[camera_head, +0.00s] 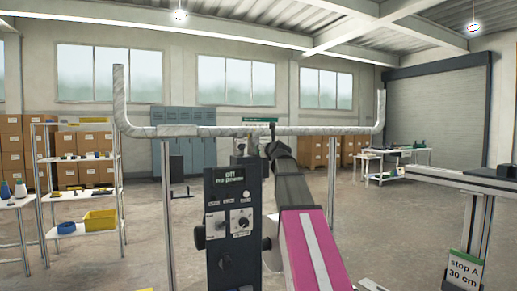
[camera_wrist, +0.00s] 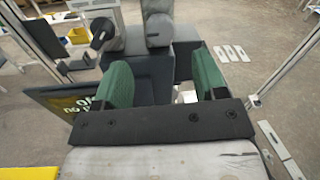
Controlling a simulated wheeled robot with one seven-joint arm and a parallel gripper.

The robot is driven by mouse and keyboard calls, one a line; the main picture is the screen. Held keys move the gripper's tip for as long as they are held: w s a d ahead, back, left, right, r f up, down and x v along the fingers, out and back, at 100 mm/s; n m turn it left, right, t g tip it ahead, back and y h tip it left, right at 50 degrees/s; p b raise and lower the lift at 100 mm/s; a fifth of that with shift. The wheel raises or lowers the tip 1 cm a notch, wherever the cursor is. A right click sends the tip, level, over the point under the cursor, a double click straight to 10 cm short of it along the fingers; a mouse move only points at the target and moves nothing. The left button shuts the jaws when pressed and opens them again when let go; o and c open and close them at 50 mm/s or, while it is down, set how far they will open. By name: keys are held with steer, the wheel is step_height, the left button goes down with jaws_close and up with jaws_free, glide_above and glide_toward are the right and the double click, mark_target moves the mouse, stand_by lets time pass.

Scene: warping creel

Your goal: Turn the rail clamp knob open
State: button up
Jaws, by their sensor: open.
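My gripper (camera_wrist: 163,78) shows in the wrist view with its two green fingers wide apart. Nothing is held between them. A black knob (camera_wrist: 102,32) stands on a grey part beyond the left finger, apart from it. I cannot tell for sure that it is the rail clamp knob. In the head view a dark control box (camera_head: 213,262) stands left of my arm, with a round black knob (camera_head: 198,236) on its left side. Its display reads "off no power", and a white dial sits on its front. My gripper's fingers cannot be made out in the head view.
A long grey rail (camera_head: 205,131) with upturned ends spans the view behind the box. Shelves with a yellow bin (camera_head: 100,220) stand at the left. A "stop A 30 cm" sign (camera_head: 464,270) is at the right. Open floor lies between.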

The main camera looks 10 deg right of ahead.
steer(key=w, duration=0.8)
steer(key=shift+w+a, duration=0.15)
steer(key=shift+a, duration=0.25)
steer(key=c, duration=0.9)
